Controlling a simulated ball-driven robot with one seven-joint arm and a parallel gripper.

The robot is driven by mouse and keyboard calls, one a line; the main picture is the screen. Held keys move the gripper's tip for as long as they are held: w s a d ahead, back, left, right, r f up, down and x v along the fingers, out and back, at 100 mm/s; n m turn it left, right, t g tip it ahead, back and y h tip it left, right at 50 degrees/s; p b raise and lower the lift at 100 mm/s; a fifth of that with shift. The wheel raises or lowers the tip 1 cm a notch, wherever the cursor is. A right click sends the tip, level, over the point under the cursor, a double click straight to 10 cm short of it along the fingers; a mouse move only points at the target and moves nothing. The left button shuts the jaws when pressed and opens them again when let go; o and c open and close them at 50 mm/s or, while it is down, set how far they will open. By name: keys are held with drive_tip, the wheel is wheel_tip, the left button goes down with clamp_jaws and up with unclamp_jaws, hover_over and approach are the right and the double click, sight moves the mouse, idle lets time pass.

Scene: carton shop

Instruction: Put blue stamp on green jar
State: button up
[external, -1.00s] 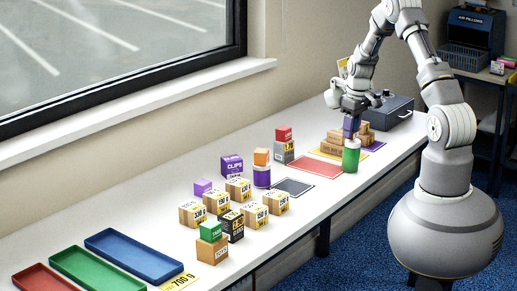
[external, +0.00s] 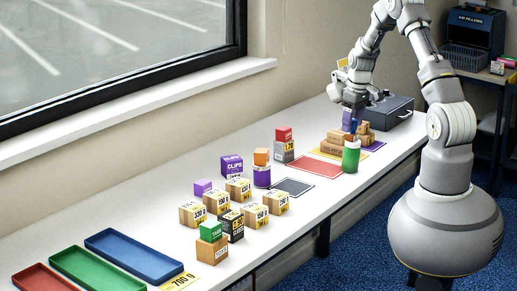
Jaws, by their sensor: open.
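The green jar (external: 351,158) stands upright near the front edge of the table, with a pale lid. A small blue piece (external: 354,127), probably the blue stamp, shows just above and behind the jar's top in the picture. I cannot tell whether it touches the jar or stands among the boxes behind. My gripper (external: 351,106) is open above this spot, over a purple block (external: 347,119). Its fingertips are small and partly hidden, and nothing is clearly held.
Brown boxes (external: 338,137) are piled behind the jar. A red mat (external: 318,163) and a dark mat (external: 293,187) lie left of it. Several cartons crowd the middle. Blue (external: 130,254), green and red trays lie at front left. A dark case (external: 391,112) stands behind right.

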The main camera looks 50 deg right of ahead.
sight(356, 120)
drive_tip(key=r, duration=0.3)
drive_tip(key=r+p, duration=0.1)
drive_tip(key=r, duration=0.2)
drive_tip(key=s+r, duration=0.1)
drive_tip(key=r, duration=0.2)
drive_tip(key=shift+s+r+p, duration=0.1)
drive_tip(key=shift+p, duration=0.25)
drive_tip(key=w+a+r+t+h, duration=0.1)
drive_tip(key=w+a+r+t, duration=0.3)
drive_tip(key=r, duration=0.6)
drive_tip(key=w+a+r+t, duration=0.15)
drive_tip(key=a+r, duration=0.35)
drive_tip(key=r, duration=0.6)
drive_tip(key=w+a+r+t+h, duration=0.1)
drive_tip(key=w+a+r+t, duration=0.3)
drive_tip(key=r, duration=0.6)
drive_tip(key=s+a+r+t, duration=0.1)
drive_tip(key=s+a+r, duration=0.2)
drive_tip(key=r, duration=0.5)
drive_tip(key=s+a+r+t+y, duration=0.1)
drive_tip(key=s+a+r+t, duration=0.1)
drive_tip(key=s+a+r, duration=0.2)
drive_tip(key=s+a+r+t+y, duration=0.1)
drive_tip(key=s+a+r, duration=0.3)
drive_tip(key=a+r, duration=0.3)
wheel_tip(356, 120, up, 6)
drive_tip(key=shift+f, duration=0.1)
drive_tip(key=shift+f+t, duration=0.1)
drive_tip(key=shift+t, duration=0.15)
